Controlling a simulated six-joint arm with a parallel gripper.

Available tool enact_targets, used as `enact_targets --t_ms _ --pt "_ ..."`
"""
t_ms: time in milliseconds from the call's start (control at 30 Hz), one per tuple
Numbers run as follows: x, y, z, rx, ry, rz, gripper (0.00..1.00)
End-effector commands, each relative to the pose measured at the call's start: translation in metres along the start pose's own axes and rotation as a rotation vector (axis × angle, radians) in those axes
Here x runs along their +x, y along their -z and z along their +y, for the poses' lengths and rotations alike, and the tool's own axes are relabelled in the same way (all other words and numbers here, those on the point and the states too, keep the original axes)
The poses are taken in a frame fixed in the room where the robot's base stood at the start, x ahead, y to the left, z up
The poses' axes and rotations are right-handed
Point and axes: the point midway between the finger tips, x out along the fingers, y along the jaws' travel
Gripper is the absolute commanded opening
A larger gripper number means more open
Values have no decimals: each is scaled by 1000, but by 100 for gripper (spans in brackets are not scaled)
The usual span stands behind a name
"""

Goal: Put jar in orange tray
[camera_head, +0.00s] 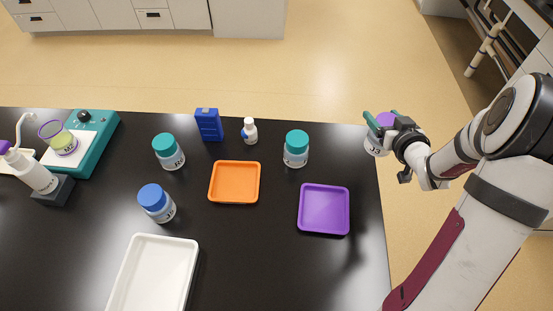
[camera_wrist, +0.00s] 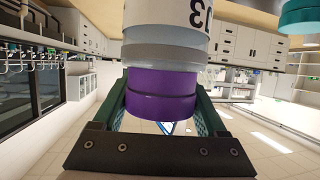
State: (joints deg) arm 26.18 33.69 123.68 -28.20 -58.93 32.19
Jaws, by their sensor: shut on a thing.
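A white jar with a purple lid and a label reading J3 (camera_head: 374,147) is held by my gripper (camera_head: 384,122) at the right edge of the table. In the wrist view the jar's purple lid (camera_wrist: 160,95) sits between the two green fingers, which are shut on it. Whether the jar's base touches the table is hard to tell. The orange tray (camera_head: 234,182) lies empty near the middle of the table, well left of my gripper. Other jars stand upright: teal-lidded ones (camera_head: 296,149) (camera_head: 169,152) and a blue-lidded one (camera_head: 157,203).
An empty purple tray (camera_head: 324,209) lies between my gripper and the orange tray, nearer the front. A white tray (camera_head: 152,275) is at front left. A small white bottle (camera_head: 249,131) and blue box (camera_head: 208,125) stand behind the orange tray. A teal device (camera_head: 85,140) is far left.

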Motion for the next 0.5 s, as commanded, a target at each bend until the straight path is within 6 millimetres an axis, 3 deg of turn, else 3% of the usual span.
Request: enact_targets --t_ms 167,267,400,500 --pt "10 10 -78 -106 237 19 0" --pt "8 12 -135 -179 414 25 0" --pt "-9 6 -213 -280 673 20 0" --pt "-24 -1 -251 -333 816 10 0"
